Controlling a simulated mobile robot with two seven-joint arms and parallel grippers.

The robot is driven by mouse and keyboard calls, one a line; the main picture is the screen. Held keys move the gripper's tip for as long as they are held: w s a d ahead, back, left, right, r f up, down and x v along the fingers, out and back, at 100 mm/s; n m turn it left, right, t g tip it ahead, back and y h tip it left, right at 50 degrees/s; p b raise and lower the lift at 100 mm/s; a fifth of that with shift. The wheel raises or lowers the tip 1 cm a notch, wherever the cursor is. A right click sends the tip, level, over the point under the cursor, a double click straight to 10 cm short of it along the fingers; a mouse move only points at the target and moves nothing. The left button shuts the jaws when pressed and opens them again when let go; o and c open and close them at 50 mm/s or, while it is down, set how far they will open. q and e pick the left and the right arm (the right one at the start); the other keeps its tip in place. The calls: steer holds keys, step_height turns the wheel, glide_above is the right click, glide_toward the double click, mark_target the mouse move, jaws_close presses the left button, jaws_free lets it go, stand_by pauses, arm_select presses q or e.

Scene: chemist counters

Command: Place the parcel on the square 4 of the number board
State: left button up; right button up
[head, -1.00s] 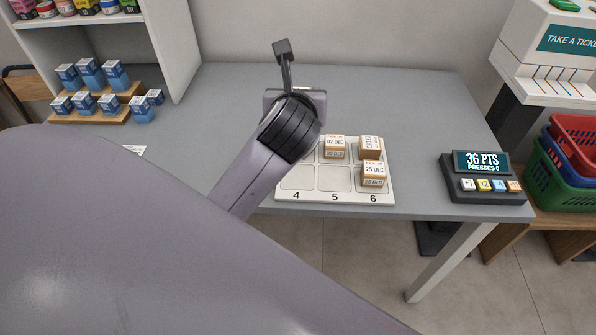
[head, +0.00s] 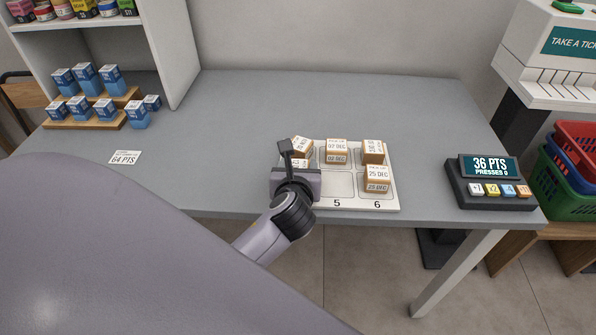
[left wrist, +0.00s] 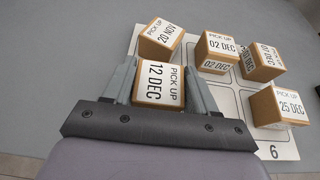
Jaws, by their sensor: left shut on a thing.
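My left gripper (head: 287,160) is shut on a small brown parcel with a white "12 DEC" label (left wrist: 160,84), which shows between the fingers in the left wrist view. The white number board (head: 346,202) lies at the table's front edge. The gripper is over its front left corner and hides square 4 and its number; 5 and 6 show. I cannot tell whether the held parcel touches the board. My right gripper is not in view.
Other parcels stand on the board: "20 NOV" (left wrist: 161,40) at back left, "02 DEC" (head: 337,150) at back middle, one (head: 373,151) at back right, and "25 DEC" (head: 378,178) on square 6. Square 5 (head: 339,185) is bare. A points display (head: 490,182) stands right.

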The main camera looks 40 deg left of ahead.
arm_select(q)
steer(key=shift+f, duration=0.4)
steer(key=o, duration=1.1)
steer(key=shift+r, duration=0.15)
